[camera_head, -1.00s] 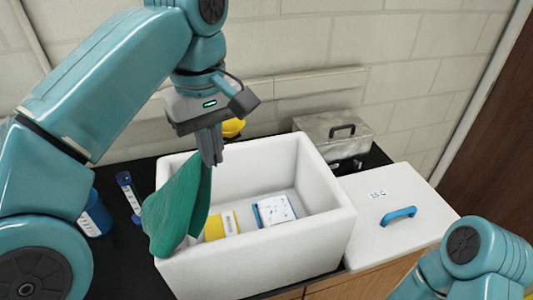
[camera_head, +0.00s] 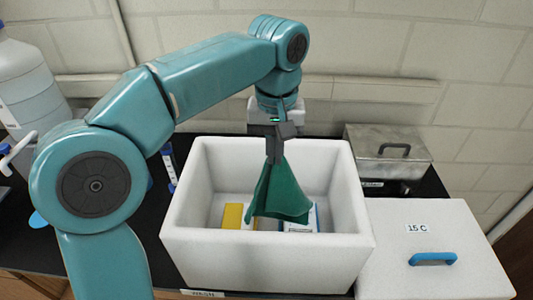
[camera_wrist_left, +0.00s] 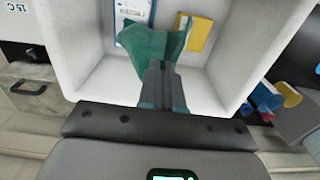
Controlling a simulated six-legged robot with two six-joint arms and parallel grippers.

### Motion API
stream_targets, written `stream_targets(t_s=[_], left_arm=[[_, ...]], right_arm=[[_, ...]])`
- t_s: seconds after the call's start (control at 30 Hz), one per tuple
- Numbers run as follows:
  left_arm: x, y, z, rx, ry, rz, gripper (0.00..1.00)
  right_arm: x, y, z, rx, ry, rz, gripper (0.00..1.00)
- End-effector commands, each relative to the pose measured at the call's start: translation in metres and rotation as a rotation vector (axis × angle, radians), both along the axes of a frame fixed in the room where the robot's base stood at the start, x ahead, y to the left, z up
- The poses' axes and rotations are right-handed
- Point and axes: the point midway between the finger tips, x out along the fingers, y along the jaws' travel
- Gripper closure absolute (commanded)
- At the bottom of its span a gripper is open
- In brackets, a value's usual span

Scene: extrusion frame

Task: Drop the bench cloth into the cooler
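The green bench cloth (camera_head: 279,193) hangs bunched from my left gripper (camera_head: 274,150) in the head view, over the inside of the white cooler (camera_head: 268,262). My left gripper is shut on the cloth's top. The cloth's lower end hangs inside the cooler's outline, in front of the items there; whether it touches them I cannot tell. In the left wrist view the cloth (camera_wrist_left: 150,45) spreads out beyond the fingertips (camera_wrist_left: 160,75), with the cooler's inner walls (camera_wrist_left: 75,50) around it. My right gripper is not in view.
In the cooler are a yellow item (camera_head: 233,216) and a white-and-blue item (camera_head: 299,226), partly hidden by the cloth. The cooler's lid with a blue handle (camera_head: 433,259) lies to the right. A metal box (camera_head: 388,150) stands behind it. A large bottle (camera_head: 28,85) stands at far left.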

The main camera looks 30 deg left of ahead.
Motion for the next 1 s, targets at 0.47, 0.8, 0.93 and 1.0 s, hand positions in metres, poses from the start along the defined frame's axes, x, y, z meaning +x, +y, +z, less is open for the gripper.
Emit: stream_targets(t_s=[0.47, 0.8, 0.93, 1.0], left_arm=[[-0.014, 0.031, -0.048, 0.000, 0.002, -0.032, 1.00], [-0.011, 0.028, -0.081, 0.000, 0.001, -0.035, 1.00], [-0.010, 0.027, -0.079, 0.000, 0.002, -0.036, 1.00], [-0.010, 0.026, -0.079, 0.000, 0.002, -0.036, 1.00]], right_arm=[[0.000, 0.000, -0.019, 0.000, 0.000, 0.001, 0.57], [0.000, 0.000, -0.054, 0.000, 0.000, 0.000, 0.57], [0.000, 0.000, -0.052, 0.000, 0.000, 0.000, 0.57], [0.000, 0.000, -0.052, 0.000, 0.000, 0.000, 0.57]])
